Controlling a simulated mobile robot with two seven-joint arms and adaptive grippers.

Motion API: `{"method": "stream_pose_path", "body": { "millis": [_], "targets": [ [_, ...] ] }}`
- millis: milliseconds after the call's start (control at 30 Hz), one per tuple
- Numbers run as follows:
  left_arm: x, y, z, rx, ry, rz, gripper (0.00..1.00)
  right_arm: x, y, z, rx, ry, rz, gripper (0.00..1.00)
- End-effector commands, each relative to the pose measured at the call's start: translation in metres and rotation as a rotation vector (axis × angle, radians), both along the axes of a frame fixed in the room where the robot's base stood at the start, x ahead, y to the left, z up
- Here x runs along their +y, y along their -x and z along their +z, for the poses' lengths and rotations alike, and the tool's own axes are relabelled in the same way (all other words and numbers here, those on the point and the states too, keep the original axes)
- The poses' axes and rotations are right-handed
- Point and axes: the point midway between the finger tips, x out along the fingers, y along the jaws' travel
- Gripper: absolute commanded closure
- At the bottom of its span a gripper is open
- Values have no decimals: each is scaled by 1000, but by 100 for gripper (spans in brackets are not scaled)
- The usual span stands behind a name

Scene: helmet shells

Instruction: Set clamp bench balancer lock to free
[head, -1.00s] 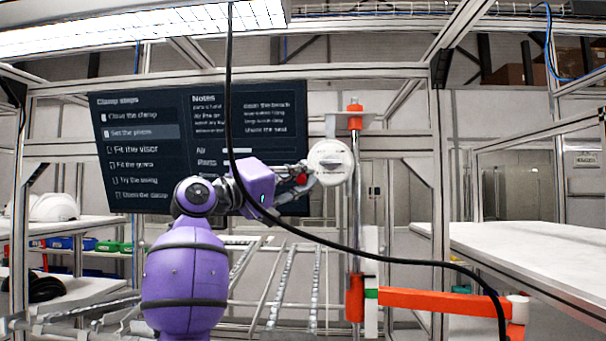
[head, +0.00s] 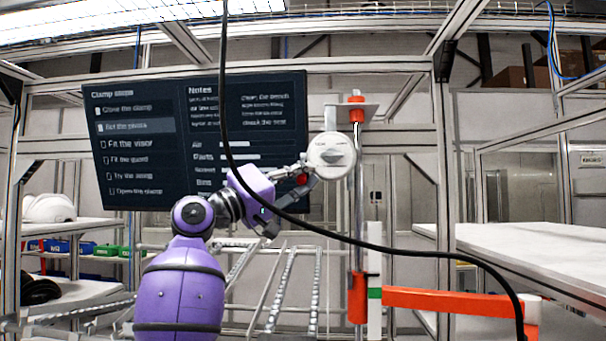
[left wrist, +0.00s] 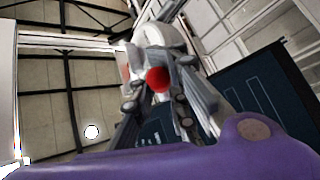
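The balancer is a pale round housing (head: 331,155) near the top of an upright pole with orange fittings. A red ball knob (head: 302,179) sits at its lower left; it also shows in the left wrist view (left wrist: 158,79). I take this knob to be the lock's handle; no lock marking is readable. My left gripper (head: 305,178) reaches up from the lower left, its grey fingers on either side of the knob. The fingers look spread apart; contact with the knob cannot be made out. My right gripper is not in view.
A black cable (head: 352,243) hangs across in front of my left wrist and the pole. An orange arm (head: 445,301) juts right from the pole's lower part. A dark screen (head: 140,155) stands behind. A white bench (head: 530,245) is at right.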

Motion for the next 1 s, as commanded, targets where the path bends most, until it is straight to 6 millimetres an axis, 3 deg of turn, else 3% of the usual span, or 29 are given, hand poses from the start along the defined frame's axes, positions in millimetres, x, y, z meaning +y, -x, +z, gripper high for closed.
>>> {"method": "stream_pose_path", "body": {
  "millis": [33, 133, 533, 1000],
  "targets": [
    [-1, -3, -8, 13, -6, -2, 84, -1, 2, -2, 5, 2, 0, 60],
    [-1, -3, -7, 11, -4, -2, 71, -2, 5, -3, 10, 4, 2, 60],
    [4, 2, -4, 3, -1, 1, 70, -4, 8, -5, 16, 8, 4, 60],
    [68, 53, -40, 6, -4, 3, 70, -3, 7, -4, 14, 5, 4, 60]
  ]
}}
